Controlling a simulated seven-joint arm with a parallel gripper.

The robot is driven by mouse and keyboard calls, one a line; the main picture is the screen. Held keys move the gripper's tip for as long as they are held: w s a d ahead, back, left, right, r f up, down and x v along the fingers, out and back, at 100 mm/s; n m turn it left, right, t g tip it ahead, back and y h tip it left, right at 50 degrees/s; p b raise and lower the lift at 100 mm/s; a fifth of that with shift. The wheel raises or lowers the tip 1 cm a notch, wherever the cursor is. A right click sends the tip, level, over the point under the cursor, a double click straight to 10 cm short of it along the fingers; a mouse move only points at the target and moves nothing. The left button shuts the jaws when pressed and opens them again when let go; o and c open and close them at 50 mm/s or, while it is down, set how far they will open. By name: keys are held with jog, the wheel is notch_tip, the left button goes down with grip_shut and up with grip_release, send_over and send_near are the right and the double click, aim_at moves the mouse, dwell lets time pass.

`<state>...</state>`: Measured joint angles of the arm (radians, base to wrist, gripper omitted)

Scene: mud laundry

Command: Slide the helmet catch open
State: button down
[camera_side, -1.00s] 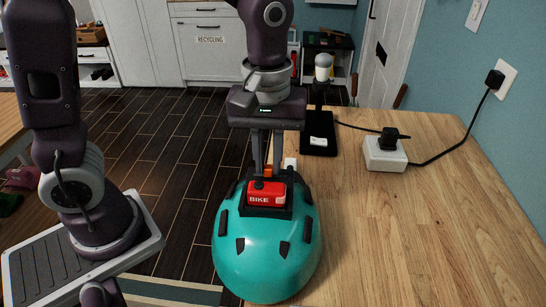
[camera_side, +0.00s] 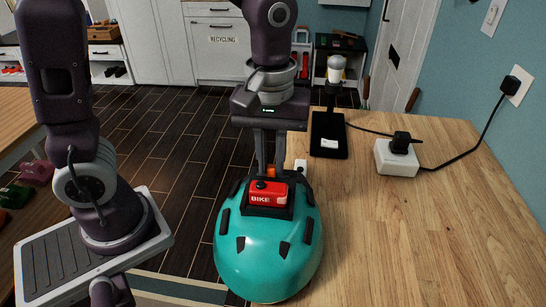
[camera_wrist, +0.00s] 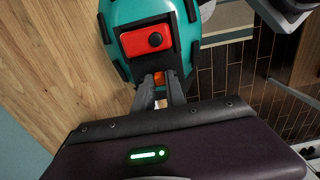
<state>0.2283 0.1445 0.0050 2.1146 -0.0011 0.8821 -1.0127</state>
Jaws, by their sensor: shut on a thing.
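The teal helmet (camera_side: 265,255) sits at the left edge of the wooden table with its dark vents showing. A red box marked BIKE (camera_side: 262,198) is set in a black mount on top; it also shows in the wrist view (camera_wrist: 135,44), with a dark round knob. A small orange catch (camera_side: 270,172) lies just behind the red box. My gripper (camera_side: 266,168) points down behind the box, with its fingers closed around the catch. In the wrist view my fingertips (camera_wrist: 158,84) flank the orange catch (camera_wrist: 159,77). Its exact travel position is partly hidden by the fingers.
A black lamp (camera_side: 329,135) stands behind the helmet. A white power block (camera_side: 397,158) with a black plug and cord lies at the back right, wired to a wall outlet (camera_side: 515,86). The table right of the helmet is bare. The floor lies to the left.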

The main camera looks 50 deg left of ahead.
jog(key=shift+a, duration=0.1)
jog(key=shift+s+a, duration=0.4)
jog(key=shift+s, duration=0.05)
dwell(0.4)
jog(key=c, duration=1.6)
grip_release()
jog(key=shift+o, duration=0.2)
jog(key=shift+r, duration=3)
jog(key=shift+s+a, duration=0.1)
